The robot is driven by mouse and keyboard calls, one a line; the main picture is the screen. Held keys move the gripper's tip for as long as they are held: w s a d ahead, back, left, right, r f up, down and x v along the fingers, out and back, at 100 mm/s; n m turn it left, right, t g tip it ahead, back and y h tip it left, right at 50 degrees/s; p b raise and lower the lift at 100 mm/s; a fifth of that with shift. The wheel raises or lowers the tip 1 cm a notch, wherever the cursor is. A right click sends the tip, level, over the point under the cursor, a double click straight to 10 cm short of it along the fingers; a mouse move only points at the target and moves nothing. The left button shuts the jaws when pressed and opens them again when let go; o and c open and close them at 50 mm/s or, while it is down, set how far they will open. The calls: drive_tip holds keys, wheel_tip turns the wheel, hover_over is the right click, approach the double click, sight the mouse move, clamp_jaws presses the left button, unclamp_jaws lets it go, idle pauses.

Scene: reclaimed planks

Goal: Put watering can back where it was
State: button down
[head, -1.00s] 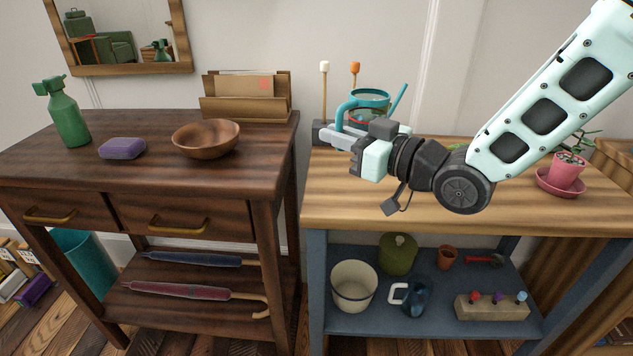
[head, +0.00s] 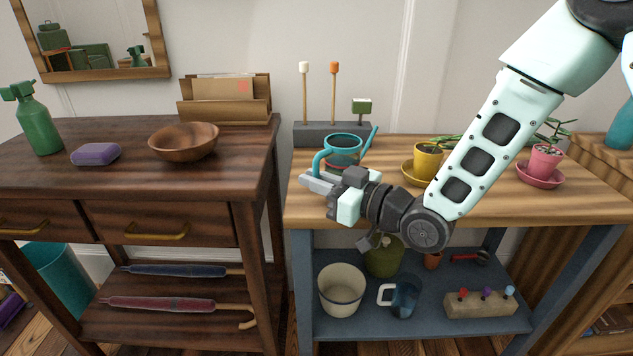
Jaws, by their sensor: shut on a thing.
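The teal watering can (head: 343,146) is upright at the back left of the light wooden bench top (head: 395,207), with its spout pointing up to the right. My gripper (head: 318,182) is shut on the can's handle at its left side. The can's lower part is partly hidden behind my gripper, and I cannot tell whether it touches the bench. A bit of red shows by the can's base; I cannot tell what it is.
A grey block (head: 306,134) with upright markers stands behind the can. A yellow pot (head: 428,161) and a pink pot (head: 545,161) stand to the right. The dark cabinet (head: 235,165) with a wooden bowl (head: 184,142) is at left. The bench's front left is clear.

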drive_tip(key=shift+f, duration=0.15)
drive_tip(key=c, duration=1.5)
unclamp_jaws()
drive_tip(key=shift+d+r, duration=0.15)
drive_tip(key=shift+r, duration=0.1)
drive_tip(key=shift+p+v, duration=3.65)
drive_tip(key=shift+v, duration=2.25)
